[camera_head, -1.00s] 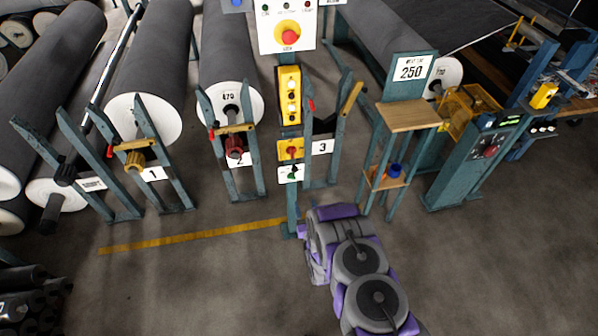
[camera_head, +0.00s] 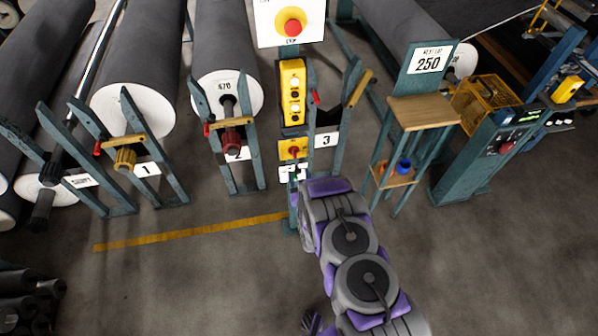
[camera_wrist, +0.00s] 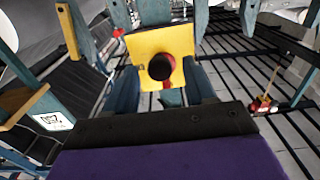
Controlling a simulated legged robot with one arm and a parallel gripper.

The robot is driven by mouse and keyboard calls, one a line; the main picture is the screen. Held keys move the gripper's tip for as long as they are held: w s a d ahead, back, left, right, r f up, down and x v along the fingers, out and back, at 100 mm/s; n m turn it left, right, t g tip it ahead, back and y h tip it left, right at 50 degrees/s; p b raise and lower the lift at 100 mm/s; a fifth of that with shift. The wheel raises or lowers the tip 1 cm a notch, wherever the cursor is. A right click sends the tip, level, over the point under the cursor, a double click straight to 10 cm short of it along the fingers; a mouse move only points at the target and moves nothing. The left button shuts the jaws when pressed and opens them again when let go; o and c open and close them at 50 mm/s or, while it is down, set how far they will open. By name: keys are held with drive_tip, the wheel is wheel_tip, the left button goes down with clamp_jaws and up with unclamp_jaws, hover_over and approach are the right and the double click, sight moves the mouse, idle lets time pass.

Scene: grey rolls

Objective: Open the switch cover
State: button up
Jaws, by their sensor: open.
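A small yellow plate with a red knob (camera_head: 293,150) is on the green post, below a yellow button box (camera_head: 293,92). A small white plate with a green part (camera_head: 293,173) sits under it, partly hidden by my arm. In the wrist view a yellow plate (camera_wrist: 181,45) with a dark round knob and some red faces me. I cannot tell which part is the switch cover; no cover is seen clearly. My gripper (camera_wrist: 163,84) is open, with a blue-grey finger on either side below the plate. Its fingertips are hidden in the head view, and contact cannot be told.
Large grey rolls (camera_head: 133,60) on green stands fill the left and back. A wooden-topped stand (camera_head: 422,112) with a blue item is right of the post. A green console (camera_head: 480,160) stands farther right. The floor (camera_head: 150,285) in front is mostly clear, with a yellow line.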

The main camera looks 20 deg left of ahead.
drive_tip(key=shift+a, duration=0.25)
drive_tip(key=shift+d, duration=0.25)
drive_tip(key=c, duration=0.4)
drive_tip(key=shift+a, duration=0.1)
clamp_jaws()
